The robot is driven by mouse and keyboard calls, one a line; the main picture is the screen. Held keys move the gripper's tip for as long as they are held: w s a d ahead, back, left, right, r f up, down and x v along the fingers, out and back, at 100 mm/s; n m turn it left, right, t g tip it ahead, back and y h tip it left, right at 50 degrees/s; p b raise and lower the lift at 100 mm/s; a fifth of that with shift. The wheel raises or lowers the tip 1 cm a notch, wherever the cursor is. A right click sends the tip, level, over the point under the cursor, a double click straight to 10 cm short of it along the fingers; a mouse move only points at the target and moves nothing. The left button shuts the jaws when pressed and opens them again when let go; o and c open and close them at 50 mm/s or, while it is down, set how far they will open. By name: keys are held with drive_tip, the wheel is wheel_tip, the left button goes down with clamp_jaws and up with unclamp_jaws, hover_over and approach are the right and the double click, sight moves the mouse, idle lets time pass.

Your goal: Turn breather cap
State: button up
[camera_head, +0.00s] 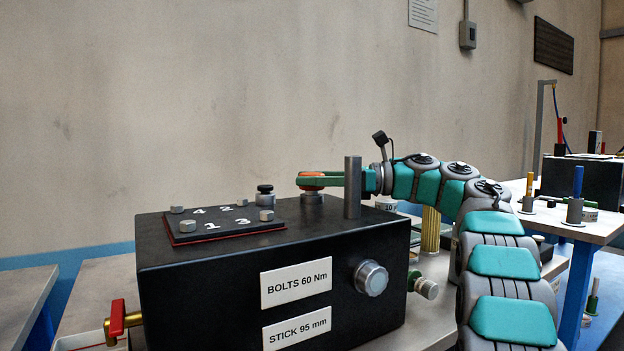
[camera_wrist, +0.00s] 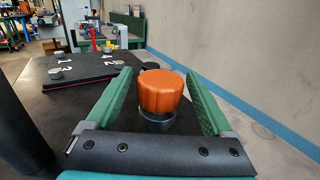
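The orange fluted cap (camera_wrist: 160,93), which I take for the breather cap, sits on a silver collar on top of the black box. My gripper (camera_wrist: 159,80) is open, its two green fingers on either side of the cap with a narrow gap visible at each side. In the head view my gripper (camera_head: 311,180) reaches in level from the right over the box top. A little of the orange cap (camera_head: 312,173) shows there among the green fingers, mostly hidden, with its silver collar below.
The black box (camera_head: 200,290) carries an upright grey post (camera_head: 352,187) close to my gripper. A black knob (camera_head: 265,194) and a bolted plate (camera_head: 222,221) numbered with digits stand to the left. A wall (camera_head: 200,90) rises behind.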

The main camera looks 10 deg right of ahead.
drive_tip(key=c, duration=1.2)
drive_tip(key=b, duration=0.3)
drive_tip(key=shift+w+d+f+m+t, duration=0.2)
drive_tip(key=shift+f+m+t, duration=0.1)
drive_tip(key=shift+f+t, duration=0.1)
drive_tip(key=shift+t+b, duration=0.3)
drive_tip(key=shift+b, duration=0.85)
drive_tip(key=shift+d+m+t+h+b, duration=0.1)
drive_tip(key=shift+m+t+h+b, duration=0.25)
drive_tip(key=shift+b, duration=0.35)
drive_tip(key=t+b, duration=0.1)
drive_tip(key=b, duration=0.1)
drive_tip(key=m+t+h+b, duration=0.1)
drive_tip(key=b, duration=0.1)
drive_tip(key=shift+s+a+m, duration=0.2)
drive_tip(key=shift+m, duration=0.05)
drive_tip(key=shift+r+m+t+h+b, duration=0.15)
drive_tip(key=shift+m+t+h+b, duration=0.2)
drive_tip(key=shift+m+t+b, duration=0.35)
drive_tip(key=shift+w+r+t+h+b, duration=0.1)
drive_tip(key=shift+r+t+h+b, duration=0.2)
drive_tip(key=shift+t+b, duration=0.15)
drive_tip(key=o, duration=1.4)
drive_tip(key=shift+c, duration=0.2)
